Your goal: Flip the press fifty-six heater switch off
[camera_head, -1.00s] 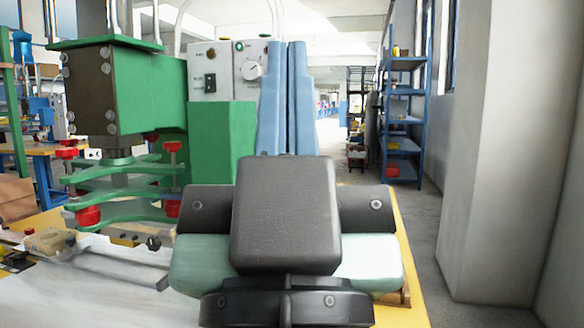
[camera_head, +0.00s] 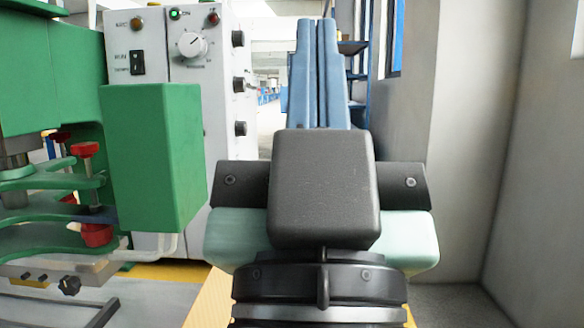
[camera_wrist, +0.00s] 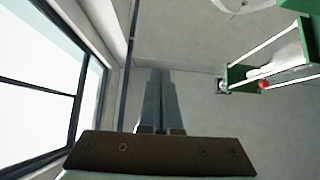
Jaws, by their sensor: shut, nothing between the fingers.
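The white control cabinet (camera_head: 222,90) of the green press stands left of centre in the head view. A black rocker switch (camera_head: 137,62) sits on its front, with small labels too blurred to read. Whether it is on or off I cannot tell. My gripper (camera_head: 318,24) points up with its two blue-grey fingers together and empty, to the right of the cabinet and apart from the switch. In the wrist view my gripper (camera_wrist: 158,72) also shows its fingers side by side, with nothing between them. The switch is not in the wrist view.
A white dial (camera_head: 190,45) and a lit green lamp (camera_head: 175,13) are on the panel. A green press housing (camera_head: 155,155) juts out below the switch. Black knobs line the cabinet's right side. A pale wall (camera_head: 470,130) stands at right. The wrist view shows a window (camera_wrist: 50,80).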

